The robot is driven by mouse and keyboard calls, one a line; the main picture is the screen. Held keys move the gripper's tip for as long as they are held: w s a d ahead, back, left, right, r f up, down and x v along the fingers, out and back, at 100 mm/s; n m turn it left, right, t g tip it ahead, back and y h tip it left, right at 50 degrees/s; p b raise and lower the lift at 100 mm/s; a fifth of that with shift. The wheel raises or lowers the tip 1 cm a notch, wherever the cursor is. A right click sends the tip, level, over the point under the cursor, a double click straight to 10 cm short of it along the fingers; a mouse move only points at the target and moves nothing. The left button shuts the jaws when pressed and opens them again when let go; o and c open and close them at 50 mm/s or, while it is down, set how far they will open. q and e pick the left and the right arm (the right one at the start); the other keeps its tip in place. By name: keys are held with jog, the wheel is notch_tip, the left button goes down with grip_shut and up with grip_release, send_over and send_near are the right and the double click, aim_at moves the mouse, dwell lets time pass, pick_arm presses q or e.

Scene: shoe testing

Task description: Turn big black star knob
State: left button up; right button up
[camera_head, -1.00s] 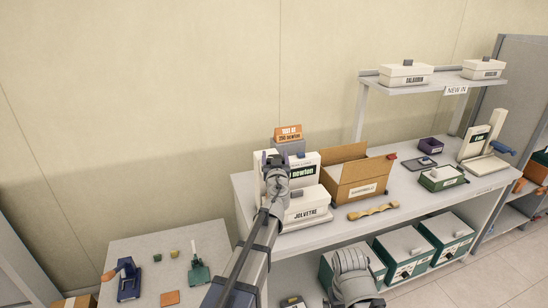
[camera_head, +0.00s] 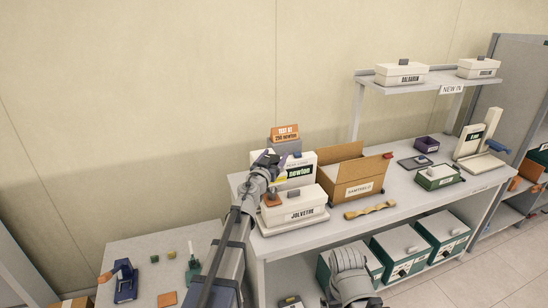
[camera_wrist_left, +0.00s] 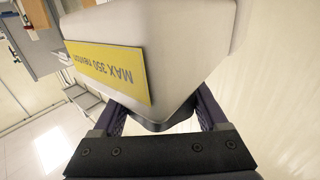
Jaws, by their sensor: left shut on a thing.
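The white force tester (camera_head: 296,164) marked "newton" stands at the table's left end, beside the cardboard box. My left gripper (camera_head: 267,158) is at the tester's left side, partly covering it. In the left wrist view, a white block with a yellow "MAX 350 newton" label (camera_wrist_left: 105,72) fills the upper middle. My left gripper's purple fingers (camera_wrist_left: 163,117) lie either side of a dark part at its lower edge. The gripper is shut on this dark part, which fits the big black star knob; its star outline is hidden.
A white "Jolvetne"-like labelled box (camera_head: 300,206) stands in front of the tester, with an orange piece (camera_head: 272,200) at its left. An open cardboard box (camera_head: 355,174) stands right. A lower table (camera_head: 150,240) holds small tools at left.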

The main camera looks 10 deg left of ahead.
dwell(0.3)
pick_arm(q)
jog(key=o, duration=1.3)
jog(key=shift+s, duration=0.15)
jog(key=s, duration=0.7)
jog(key=shift+s+a, duration=0.3)
